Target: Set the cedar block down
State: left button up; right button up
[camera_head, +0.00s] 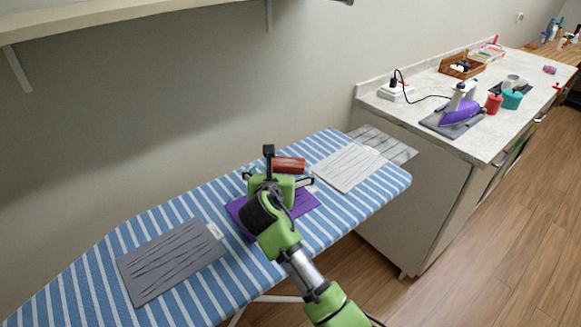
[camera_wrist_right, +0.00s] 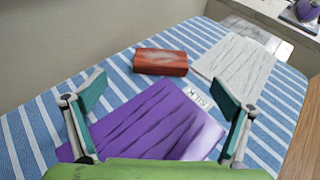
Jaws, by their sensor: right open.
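The cedar block (camera_head: 289,165) is a reddish-brown brick lying on the blue striped ironing board (camera_head: 100,255), just beyond the purple cloth. In the right wrist view the block (camera_wrist_right: 160,62) lies flat past the fingertips, apart from them. My right gripper (camera_head: 283,180) is over the purple cloth (camera_head: 303,203); in the wrist view its fingers (camera_wrist_right: 165,95) are spread wide with nothing between them. In the head view the gripper hides part of the purple cloth. My left gripper is not in view.
A grey cloth (camera_head: 170,262) lies on the board's left part and a white cloth (camera_head: 348,167) on its right. A counter (camera_head: 430,110) at the right holds a purple iron (camera_head: 460,112), a wooden tray (camera_head: 462,67) and cups. A shelf (camera_head: 90,14) hangs on the wall above.

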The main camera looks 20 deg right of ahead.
send_near(287, 160)
jog(key=x, duration=0.3)
jog(key=shift+a+r, duration=0.1)
jog(key=shift+x, duration=2.75)
jog(key=shift+s, duration=0.15)
jog(key=c, duration=1.3)
